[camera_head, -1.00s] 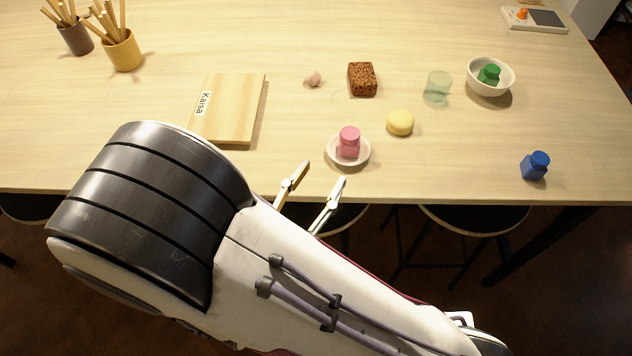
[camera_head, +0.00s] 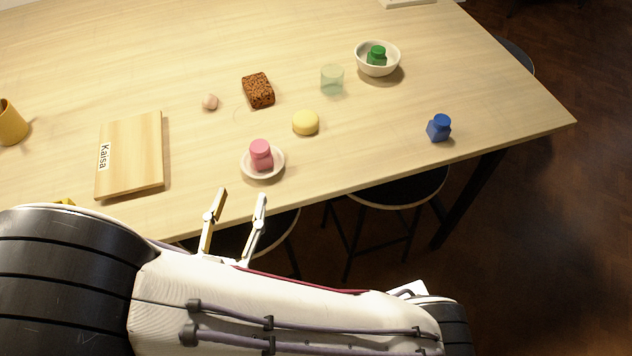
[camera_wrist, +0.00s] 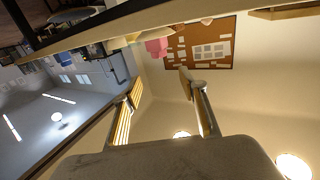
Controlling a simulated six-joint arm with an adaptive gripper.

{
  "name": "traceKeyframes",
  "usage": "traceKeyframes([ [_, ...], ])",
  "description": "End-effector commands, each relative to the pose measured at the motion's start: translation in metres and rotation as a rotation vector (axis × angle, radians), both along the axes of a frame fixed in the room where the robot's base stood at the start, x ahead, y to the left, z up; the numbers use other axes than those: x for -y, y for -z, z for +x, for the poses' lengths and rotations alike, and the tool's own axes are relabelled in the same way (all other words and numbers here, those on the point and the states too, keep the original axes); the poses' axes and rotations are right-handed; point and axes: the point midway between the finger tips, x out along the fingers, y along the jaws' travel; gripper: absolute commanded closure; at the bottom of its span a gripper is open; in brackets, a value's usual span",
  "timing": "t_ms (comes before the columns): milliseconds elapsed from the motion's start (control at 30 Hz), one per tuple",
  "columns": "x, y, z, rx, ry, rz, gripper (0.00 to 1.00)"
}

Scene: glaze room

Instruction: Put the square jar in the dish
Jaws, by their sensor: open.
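A blue square jar (camera_head: 438,129) with a round lid stands on the table near its right front edge. A pink square jar (camera_head: 261,156) stands in a small white dish (camera_head: 278,170) near the front edge. A green jar (camera_head: 376,56) sits in a white bowl (camera_head: 364,68) farther back. My gripper (camera_head: 242,196) is open and empty, just in front of the table edge, apart from the pink jar and dish. In the wrist view, my gripper (camera_wrist: 160,83) shows spread fingers, with the pink jar (camera_wrist: 157,46) beyond them.
A yellow round thing (camera_head: 305,122), a clear glass (camera_head: 332,80), a brown speckled block (camera_head: 258,90) and a small pinkish lump (camera_head: 210,102) lie mid-table. A board labelled Kaisa (camera_head: 135,160) lies left. A stool (camera_head: 400,190) stands below. Table between the pink and blue jars is clear.

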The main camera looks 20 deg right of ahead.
Motion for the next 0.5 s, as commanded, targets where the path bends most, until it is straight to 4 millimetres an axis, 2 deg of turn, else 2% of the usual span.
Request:
traceKeyframes([
  [267, -0.002, 0.008, 0.016, -0.062, -0.012, 0.088, 0.57],
  [500, -0.014, 0.02, 0.049, -0.195, -0.066, 0.281, 0.57],
])
